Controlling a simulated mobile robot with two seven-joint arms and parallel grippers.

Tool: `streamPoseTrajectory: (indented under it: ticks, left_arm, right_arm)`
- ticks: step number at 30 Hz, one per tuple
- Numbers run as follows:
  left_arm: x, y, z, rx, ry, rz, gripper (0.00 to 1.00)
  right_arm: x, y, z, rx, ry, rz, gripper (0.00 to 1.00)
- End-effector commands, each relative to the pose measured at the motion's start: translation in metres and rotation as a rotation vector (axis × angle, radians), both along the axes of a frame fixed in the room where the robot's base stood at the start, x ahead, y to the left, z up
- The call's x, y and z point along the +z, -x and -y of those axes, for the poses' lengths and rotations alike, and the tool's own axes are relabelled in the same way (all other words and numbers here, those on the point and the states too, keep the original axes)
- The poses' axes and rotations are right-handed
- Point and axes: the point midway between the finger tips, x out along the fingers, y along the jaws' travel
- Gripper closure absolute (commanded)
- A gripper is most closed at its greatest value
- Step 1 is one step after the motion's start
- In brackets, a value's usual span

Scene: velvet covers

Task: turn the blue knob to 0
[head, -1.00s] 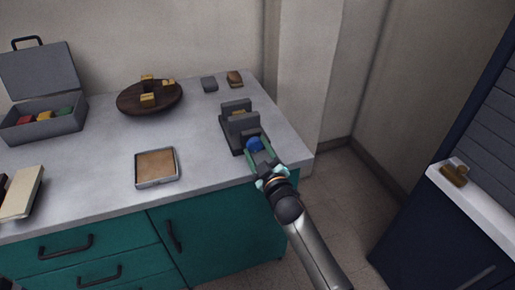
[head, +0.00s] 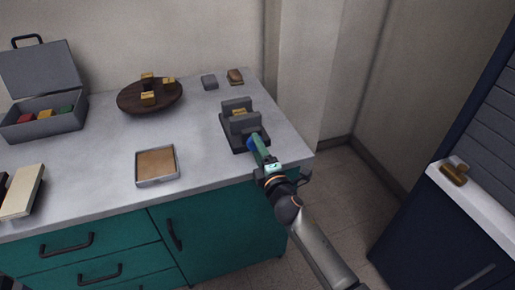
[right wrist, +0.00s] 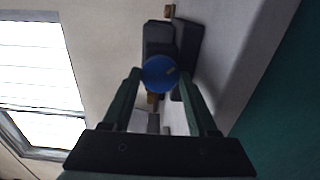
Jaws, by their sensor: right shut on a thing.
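The blue knob (right wrist: 160,74) sits between the two fingers of my right gripper (right wrist: 160,84) in the right wrist view, with a small pale mark on its face. In the head view the knob (head: 251,142) is mostly hidden behind my right gripper (head: 258,148), which is shut on it. The knob is on the front of a dark grey device (head: 238,122) with upright grey blocks and a yellowish piece between them. I cannot read any number or scale beside the knob.
The device stands near the counter's (head: 205,175) right edge. A square tray (head: 140,180), a round dark wooden board (head: 125,100) with yellowish blocks and an open grey case (head: 40,125) stand further left. Two small blocks are behind. A white ledge (head: 488,195) holds a brass clip (head: 454,172) at right.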

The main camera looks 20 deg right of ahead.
Motion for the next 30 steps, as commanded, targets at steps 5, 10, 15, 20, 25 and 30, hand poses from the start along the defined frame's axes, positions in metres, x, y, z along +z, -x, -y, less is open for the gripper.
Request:
streamPoseTrajectory:
  ticks: [5,10,15,20,25,30]
  left_arm:
    - [0.0005,0.0004,0.0012,-0.002,0.001,-0.001,0.5]
    - [0.001,0.0003,0.0014,-0.002,0.002,0.0,0.5]
    - [0.0015,0.0002,0.0013,-0.001,0.002,0.001,0.5]
    - [0.0018,0.0,0.001,-0.001,0.002,0.001,0.5]
    - [0.0018,-0.0001,0.0005,-0.001,0.001,0.002,0.5]
    - [0.0018,-0.0003,-0.0003,0.001,0.0,0.002,0.5]
  right_arm:
    - [0.0,-0.0001,0.0,0.001,0.147,0.005,0.96]
    - [-0.0004,0.0,0.0,0.001,0.256,0.009,0.96]
    - [-0.0006,0.0,0.0001,0.001,0.33,0.011,0.96]
    - [-0.0008,0.0001,-0.0003,0.001,0.367,0.012,0.96]
    - [-0.001,0.0001,-0.0003,0.001,0.383,0.012,0.96]
    - [-0.0011,0.0001,-0.0003,0.001,0.384,0.012,0.96]
